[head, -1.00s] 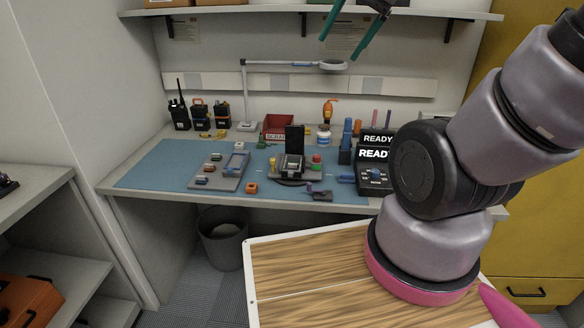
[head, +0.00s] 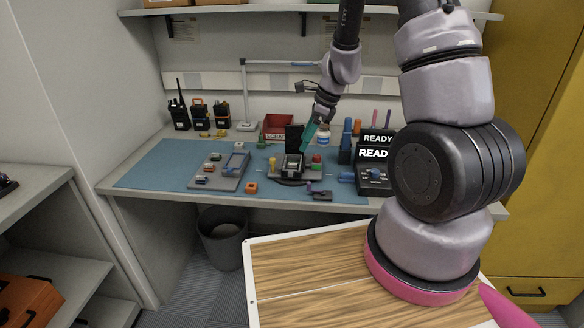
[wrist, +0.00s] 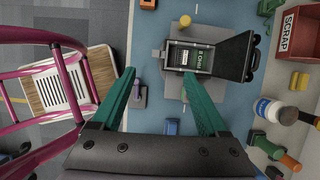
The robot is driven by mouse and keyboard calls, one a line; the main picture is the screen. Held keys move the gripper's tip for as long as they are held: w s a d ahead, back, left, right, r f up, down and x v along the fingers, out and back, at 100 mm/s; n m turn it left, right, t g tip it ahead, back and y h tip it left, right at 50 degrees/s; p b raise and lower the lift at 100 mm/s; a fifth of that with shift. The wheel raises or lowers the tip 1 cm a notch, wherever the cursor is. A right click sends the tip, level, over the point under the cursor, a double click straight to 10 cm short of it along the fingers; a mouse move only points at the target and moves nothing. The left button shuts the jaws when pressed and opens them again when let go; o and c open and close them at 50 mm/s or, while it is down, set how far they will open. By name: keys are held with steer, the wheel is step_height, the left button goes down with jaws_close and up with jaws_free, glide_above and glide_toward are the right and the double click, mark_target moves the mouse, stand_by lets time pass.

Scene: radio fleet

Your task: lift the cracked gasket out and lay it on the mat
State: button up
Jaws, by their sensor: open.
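An open black case (head: 291,165) with its lid raised stands on a dark round base on the blue mat (head: 140,170). In the wrist view the case (wrist: 188,72) shows a light label and a green-lettered panel inside, with its lid (wrist: 234,56) swung to the right. I cannot make out the cracked gasket; any seal in the case is too small to tell. My gripper (wrist: 157,82) is open and empty, its two green fingers apart, above the mat and pointing toward the case.
A grey parts tray (head: 232,172) lies left of the case. A red scrap bin (head: 278,124) and a white jar (head: 323,137) stand behind. A READY display unit (head: 374,160) stands right, a lamp (head: 244,95) behind. The mat's left side is bare.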

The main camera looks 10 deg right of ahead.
steer(key=x, duration=1.1)
steer(key=shift+d+f, duration=0.35)
jaws_close()
